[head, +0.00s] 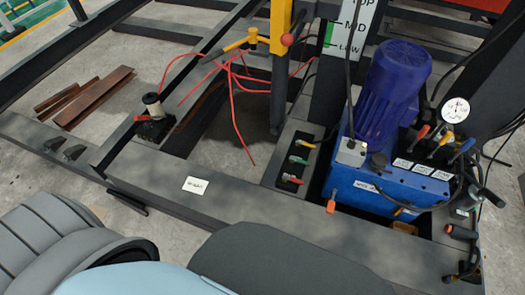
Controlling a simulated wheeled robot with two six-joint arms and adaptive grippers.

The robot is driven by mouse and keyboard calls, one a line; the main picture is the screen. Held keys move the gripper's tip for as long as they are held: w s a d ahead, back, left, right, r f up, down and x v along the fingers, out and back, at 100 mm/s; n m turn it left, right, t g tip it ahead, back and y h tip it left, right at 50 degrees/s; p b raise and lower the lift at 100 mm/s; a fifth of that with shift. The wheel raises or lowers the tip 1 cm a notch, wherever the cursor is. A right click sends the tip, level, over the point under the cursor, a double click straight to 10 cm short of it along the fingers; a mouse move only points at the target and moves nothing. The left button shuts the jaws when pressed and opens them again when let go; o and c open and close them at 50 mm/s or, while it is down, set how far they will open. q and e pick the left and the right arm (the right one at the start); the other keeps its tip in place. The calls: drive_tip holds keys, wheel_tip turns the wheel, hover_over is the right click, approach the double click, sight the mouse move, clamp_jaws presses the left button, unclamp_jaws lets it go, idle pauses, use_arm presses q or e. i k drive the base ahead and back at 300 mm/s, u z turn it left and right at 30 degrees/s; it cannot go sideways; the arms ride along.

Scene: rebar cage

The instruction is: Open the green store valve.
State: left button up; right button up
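A small valve with a green handle (298,160) sits in a dark panel right of the centre. It is the middle one of a row of three, between a yellow-handled valve (304,143) and a red-handled valve (290,179). The green handle appears to lie roughly sideways; whether the valve is open or closed I cannot tell. No label that I can read marks it. Neither of my grippers is in view; only dark grey and light blue parts of my own body show along the bottom edge.
A blue pump unit (370,195) with a purple motor (392,90) stands right of the valves, carrying several coloured levers and a gauge (455,110). A yellow post (281,50) and loose red cables (232,95) are behind. The dark beam in front has a white card (195,185).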

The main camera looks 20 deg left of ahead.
sight(300, 162)
drive_tip(key=u, duration=2.15)
drive_tip(key=i, duration=0.85)
drive_tip(key=z, duration=3.75)
